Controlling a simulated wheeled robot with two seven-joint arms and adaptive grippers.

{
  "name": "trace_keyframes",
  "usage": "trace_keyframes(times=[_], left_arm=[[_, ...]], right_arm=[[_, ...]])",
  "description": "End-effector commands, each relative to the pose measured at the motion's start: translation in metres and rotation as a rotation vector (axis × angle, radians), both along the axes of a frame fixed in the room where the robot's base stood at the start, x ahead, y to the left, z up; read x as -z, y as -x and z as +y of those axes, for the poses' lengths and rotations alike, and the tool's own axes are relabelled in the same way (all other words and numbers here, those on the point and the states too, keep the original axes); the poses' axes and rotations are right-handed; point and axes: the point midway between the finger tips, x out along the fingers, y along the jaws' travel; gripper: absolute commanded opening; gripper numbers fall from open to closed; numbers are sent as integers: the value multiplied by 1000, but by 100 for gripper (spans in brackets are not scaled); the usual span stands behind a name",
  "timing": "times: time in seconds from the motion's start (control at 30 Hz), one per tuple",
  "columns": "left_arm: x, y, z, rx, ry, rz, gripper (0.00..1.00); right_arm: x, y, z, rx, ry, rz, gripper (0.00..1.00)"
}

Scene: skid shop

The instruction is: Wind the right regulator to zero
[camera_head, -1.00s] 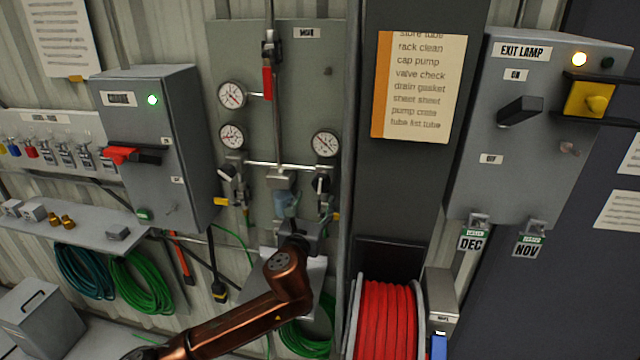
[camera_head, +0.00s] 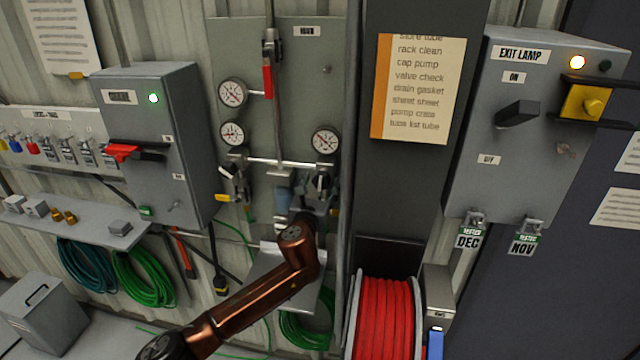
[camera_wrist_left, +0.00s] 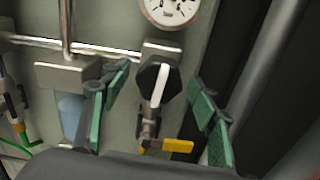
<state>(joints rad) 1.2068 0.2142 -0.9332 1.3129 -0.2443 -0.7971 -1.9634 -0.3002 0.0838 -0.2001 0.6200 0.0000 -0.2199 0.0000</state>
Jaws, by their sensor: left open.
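The right regulator is a black knob (camera_wrist_left: 150,82) with a white pointer bar, below a round gauge (camera_wrist_left: 172,8); in the head view that gauge (camera_head: 325,140) is on the right of the grey panel. The pointer is near upright in the wrist view, tilted slightly right at its top. My left gripper (camera_wrist_left: 160,88) is open, with green-padded fingers either side of the knob and visible gaps to it. In the head view my left gripper (camera_head: 318,196) is just below the regulator and partly covers it. The gauge reading is too small to tell. My right gripper is not in view.
A yellow-handled valve (camera_wrist_left: 176,146) hangs below the knob, near the right finger. A second regulator (camera_head: 232,170) is to the left, beyond a bluish cylinder (camera_wrist_left: 72,110). A vertical pipe (camera_wrist_left: 262,70) runs on the right. A red hose reel (camera_head: 384,318) stands lower right.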

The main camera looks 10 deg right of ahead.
Motion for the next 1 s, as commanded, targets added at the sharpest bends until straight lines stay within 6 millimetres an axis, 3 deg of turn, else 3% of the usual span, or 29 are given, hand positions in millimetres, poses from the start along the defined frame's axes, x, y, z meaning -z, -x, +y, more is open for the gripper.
trace_keyframes(times=[0.6, 1.0], left_arm=[[0, 0, 1, -1, 0, 1, 14], [1, 0, 0, -1, 68, 29, 13]], right_arm=[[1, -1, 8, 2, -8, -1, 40], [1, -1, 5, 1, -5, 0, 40]])
